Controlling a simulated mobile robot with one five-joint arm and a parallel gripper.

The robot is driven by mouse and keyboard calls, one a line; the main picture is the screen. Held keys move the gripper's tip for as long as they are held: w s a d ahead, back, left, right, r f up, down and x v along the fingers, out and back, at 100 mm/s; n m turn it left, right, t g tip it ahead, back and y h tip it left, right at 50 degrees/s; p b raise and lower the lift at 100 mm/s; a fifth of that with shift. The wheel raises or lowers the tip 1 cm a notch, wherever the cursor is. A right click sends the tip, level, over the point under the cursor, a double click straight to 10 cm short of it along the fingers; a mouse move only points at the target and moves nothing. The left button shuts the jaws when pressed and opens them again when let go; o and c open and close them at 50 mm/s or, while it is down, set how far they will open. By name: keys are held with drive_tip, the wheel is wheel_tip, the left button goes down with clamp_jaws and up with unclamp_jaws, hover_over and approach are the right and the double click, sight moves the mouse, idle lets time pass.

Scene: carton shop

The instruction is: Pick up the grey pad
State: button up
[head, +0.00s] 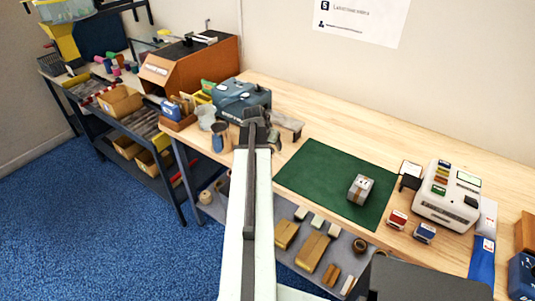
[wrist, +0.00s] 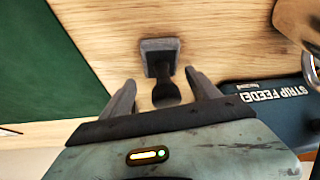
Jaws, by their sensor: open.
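The grey pad (wrist: 158,44) is a small grey block with a dark handle, resting on the pale wood bench in the wrist view. Its handle points towards my gripper (wrist: 159,80). The gripper is open, with one finger on each side of the handle and a visible gap on both sides. Nothing is held. In the head view my gripper (head: 262,137) is over the bench, left of the green mat. There I cannot make out the pad, which seems hidden behind my arm and gripper.
A blue strip feeder (head: 241,98) stands close to my gripper, with a mug (head: 221,138) in front of it.

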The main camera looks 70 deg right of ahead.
drive_tip(key=shift+r, duration=0.1)
drive_tip(key=c, duration=1.5)
wheel_tip(320, 180, up, 10)
drive_tip(key=p, duration=1)
